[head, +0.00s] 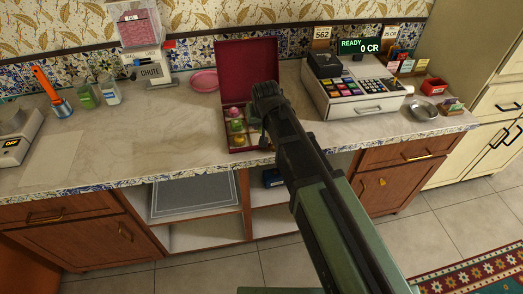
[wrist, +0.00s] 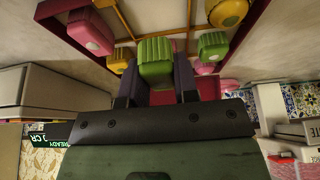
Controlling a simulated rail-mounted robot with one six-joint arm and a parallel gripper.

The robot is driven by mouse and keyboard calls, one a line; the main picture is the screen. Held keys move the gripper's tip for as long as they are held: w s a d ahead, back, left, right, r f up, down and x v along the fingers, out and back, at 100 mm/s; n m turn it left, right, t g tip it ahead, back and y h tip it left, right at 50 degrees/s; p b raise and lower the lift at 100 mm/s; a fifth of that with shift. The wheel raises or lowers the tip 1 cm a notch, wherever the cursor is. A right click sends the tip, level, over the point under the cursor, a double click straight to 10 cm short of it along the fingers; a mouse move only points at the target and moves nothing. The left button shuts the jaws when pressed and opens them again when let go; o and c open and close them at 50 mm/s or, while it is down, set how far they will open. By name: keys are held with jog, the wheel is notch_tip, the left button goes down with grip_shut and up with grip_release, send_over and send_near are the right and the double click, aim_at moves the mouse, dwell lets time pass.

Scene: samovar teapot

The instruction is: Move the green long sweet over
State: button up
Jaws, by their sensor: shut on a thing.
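The green long sweet (wrist: 155,62), a ribbed block, sits between the two dark fingers of my gripper (wrist: 158,82) in the wrist view. The fingers are shut on its sides. It is over or in the sweet box (wrist: 58,8), a dark red box with thin dividers; I cannot tell whether it touches the bottom. In the head view the box (head: 227,146) stands open on the counter, its red lid (head: 246,70) upright behind. My arm hides the box's right part, the held sweet and most of the gripper there.
Other sweets lie around the held one: a pink block (wrist: 90,32), another green one (wrist: 213,46) and a yellow round one (wrist: 229,12). A cash register (head: 350,92) stands right of the box, a pink plate (head: 204,80) behind left.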

notch_tip(320, 180, down, 6)
jog(key=b, duration=0.4)
jog(key=shift+r, duration=0.35)
jog(key=shift+f, duration=0.2)
jog(key=o, duration=0.6)
jog(key=shift+o, duration=0.2)
jog(key=shift+r+p, duration=0.3)
jog(key=shift+r, duration=0.1)
jog(key=p+v, duration=1)
jog(key=v, duration=0.1)
jog(key=shift+s+r+p, duration=0.2)
jog(key=shift+s+p, duration=0.1)
